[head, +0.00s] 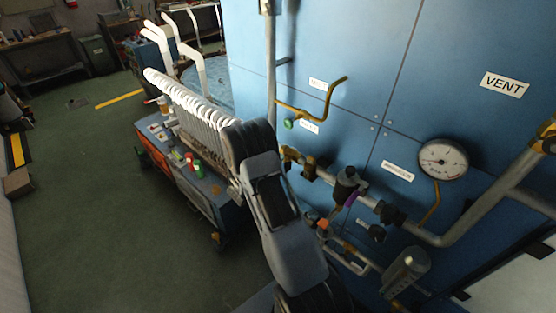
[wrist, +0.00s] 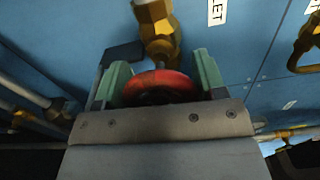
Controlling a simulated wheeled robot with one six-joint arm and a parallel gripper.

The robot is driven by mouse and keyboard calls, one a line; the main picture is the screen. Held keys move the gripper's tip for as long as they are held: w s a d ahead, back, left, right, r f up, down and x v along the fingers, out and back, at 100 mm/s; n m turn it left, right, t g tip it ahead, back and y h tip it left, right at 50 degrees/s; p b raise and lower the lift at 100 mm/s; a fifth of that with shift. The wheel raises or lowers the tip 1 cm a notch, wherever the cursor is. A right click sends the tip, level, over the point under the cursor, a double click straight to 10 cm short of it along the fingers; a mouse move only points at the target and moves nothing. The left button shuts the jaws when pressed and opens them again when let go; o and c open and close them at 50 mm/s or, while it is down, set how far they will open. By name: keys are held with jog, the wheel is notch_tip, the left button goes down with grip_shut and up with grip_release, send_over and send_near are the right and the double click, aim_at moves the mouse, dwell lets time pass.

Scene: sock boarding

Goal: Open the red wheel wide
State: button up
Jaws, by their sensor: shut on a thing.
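The red wheel (wrist: 158,82) shows in the wrist view, at the end of a brass valve body (wrist: 154,16) against the blue panel. My gripper (wrist: 163,70) has one green finger on each side of the wheel and is shut on it. The lower part of the wheel is hidden behind the gripper's grey front plate. In the head view my arm hides both the wheel and the gripper; only some brass fittings (head: 289,155) show beside the arm.
The blue panel (head: 335,50) carries pipes, a round gauge (head: 443,160), a black valve knob (head: 347,182) and labels close to my arm. A cart (head: 205,190) with a row of white forms (head: 192,108) stands left. The green floor farther left is mostly clear.

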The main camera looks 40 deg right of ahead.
jog(key=shift+n+p, duration=0.85)
jog(key=shift+n, duration=0.75)
jog(key=o, duration=0.9)
jog(key=a+b, duration=0.1)
jog(key=a, duration=0.3)
jog(key=s+a+b, duration=0.1)
jog(key=a, duration=0.4)
jog(key=s+a+b, duration=0.1)
jog(key=a, duration=0.3)
jog(key=shift+s+a, duration=0.2)
jog(key=shift+a, duration=0.15)
